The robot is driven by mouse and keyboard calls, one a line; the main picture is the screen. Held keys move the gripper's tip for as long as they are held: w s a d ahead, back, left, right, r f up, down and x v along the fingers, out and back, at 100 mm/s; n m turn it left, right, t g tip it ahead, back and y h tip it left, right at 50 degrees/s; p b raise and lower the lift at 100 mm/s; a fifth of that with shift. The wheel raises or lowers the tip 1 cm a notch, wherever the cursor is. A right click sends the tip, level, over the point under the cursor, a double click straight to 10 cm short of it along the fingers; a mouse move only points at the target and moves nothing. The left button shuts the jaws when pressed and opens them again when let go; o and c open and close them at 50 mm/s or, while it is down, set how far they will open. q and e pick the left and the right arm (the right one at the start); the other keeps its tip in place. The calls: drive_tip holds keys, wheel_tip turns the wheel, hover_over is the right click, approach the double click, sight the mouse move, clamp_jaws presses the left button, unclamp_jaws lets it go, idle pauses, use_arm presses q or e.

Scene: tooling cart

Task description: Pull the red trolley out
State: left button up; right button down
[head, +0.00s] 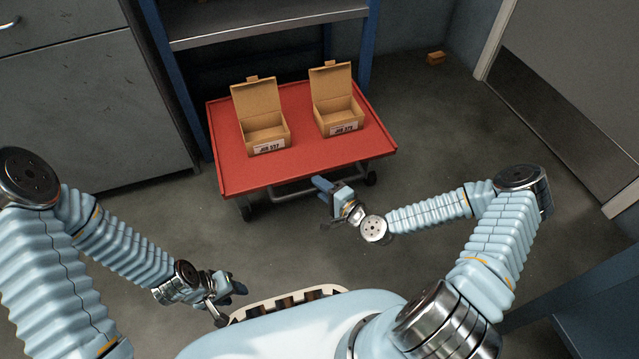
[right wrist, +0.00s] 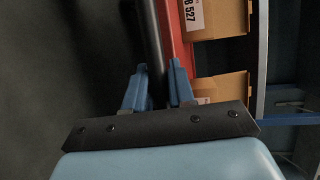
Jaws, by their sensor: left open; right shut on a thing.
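The red trolley (head: 304,158) stands in front of the shelf frame, its back part between the blue posts. Its red edge (right wrist: 177,38) also shows in the right wrist view. A grey handle bar (right wrist: 151,45) runs along that edge and shows below the trolley's front in the head view (head: 290,193). My right gripper (head: 322,184) is at the front of the trolley, shut on the handle bar. Its blue fingers (right wrist: 158,88) stand on both sides of the bar in the right wrist view. My left gripper (head: 235,288) is open and empty, low near my base, away from the trolley.
Two open cardboard boxes (head: 266,132) (head: 342,116) with labels stand on the trolley. A grey shelf (head: 262,24) with blue posts is behind. A grey cabinet (head: 85,110) is at left, a door (head: 570,90) at right.

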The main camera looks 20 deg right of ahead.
use_arm(q)
drive_tip(key=shift+s, duration=0.35)
use_arm(e)
drive_tip(key=shift+s+f, duration=0.1)
drive_tip(key=shift+s, duration=0.4)
drive_tip(key=shift+d, duration=0.1)
drive_tip(key=c, duration=1.1)
unclamp_jaws()
drive_tip(key=shift+o, duration=0.2)
use_arm(q)
drive_tip(key=shift+r+p, duration=0.4)
use_arm(e)
drive_tip(key=v, duration=0.7)
drive_tip(key=shift+s, duration=0.2)
